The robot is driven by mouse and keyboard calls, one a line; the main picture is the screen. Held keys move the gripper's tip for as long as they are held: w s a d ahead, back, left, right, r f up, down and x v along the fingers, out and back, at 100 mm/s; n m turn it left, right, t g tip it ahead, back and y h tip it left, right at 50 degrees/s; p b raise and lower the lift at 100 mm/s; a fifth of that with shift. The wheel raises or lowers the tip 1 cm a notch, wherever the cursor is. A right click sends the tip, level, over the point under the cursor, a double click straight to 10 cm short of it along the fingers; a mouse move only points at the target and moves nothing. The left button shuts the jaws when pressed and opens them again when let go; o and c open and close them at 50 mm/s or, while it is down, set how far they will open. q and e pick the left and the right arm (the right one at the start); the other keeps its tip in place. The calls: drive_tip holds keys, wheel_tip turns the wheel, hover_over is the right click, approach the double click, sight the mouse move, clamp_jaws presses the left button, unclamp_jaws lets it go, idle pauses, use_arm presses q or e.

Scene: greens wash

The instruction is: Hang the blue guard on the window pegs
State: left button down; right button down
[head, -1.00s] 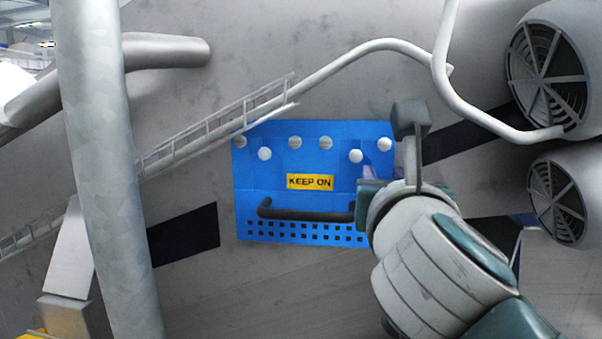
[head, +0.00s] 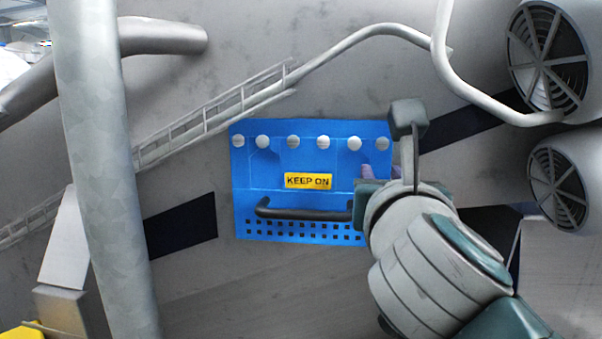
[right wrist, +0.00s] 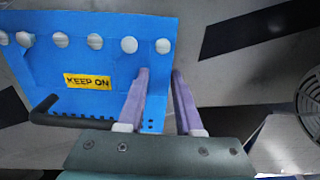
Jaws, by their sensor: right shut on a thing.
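The blue guard (head: 270,175) is a flat panel with a yellow "KEEP ON" label, a black bar handle (head: 300,213) and rows of square holes along its bottom. It sits upright over a dark slanted band on the grey wall. Several round white discs (head: 293,142) lie in one level row near its top; I cannot tell how they engage the guard. My right gripper (head: 368,185) is at the guard's right edge. In the right wrist view its two lilac fingers (right wrist: 158,98) straddle that edge and are shut on the guard. My left gripper is not in view.
A grey ladder-like rail (head: 220,110) runs up to a bent pipe (head: 370,45) above the guard. A thick vertical pole (head: 100,180) stands at the left. Two round vents (head: 547,60) are at the right. The wall below the guard is clear.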

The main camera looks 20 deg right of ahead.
drive_tip(key=c, duration=0.5)
unclamp_jaws()
drive_tip(key=shift+f, duration=0.1)
drive_tip(key=shift+s, duration=0.1)
